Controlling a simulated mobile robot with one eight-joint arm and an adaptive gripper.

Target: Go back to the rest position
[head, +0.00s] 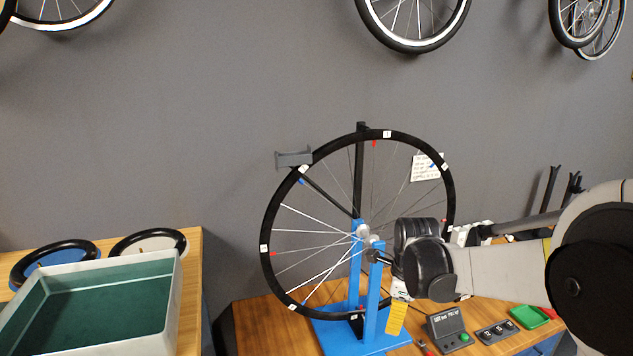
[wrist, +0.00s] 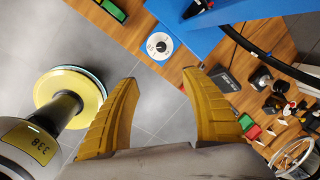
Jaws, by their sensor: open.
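My gripper (wrist: 161,78) shows in the wrist view as two yellow fingers spread wide apart, with nothing between them but grey floor. In the head view my arm reaches in from the right and bends down in front of the wheel's lower right. The gripper's yellow part (head: 395,318) hangs there beside the blue stand, and its fingertips cannot be made out. The black-rimmed wheel (head: 264,248) stands upright in the blue stand (head: 356,300) on the wooden bench. My arm hides part of the wheel's right side.
A grey box (head: 172,290) with a green inside sits on the left bench, near two black rings (head: 150,240). A dark device (head: 447,325), a small panel (head: 497,332) and a green tray (head: 530,316) lie right of the stand. Wheels (head: 415,45) hang above. Bare floor (wrist: 160,105) lies between the fingers.

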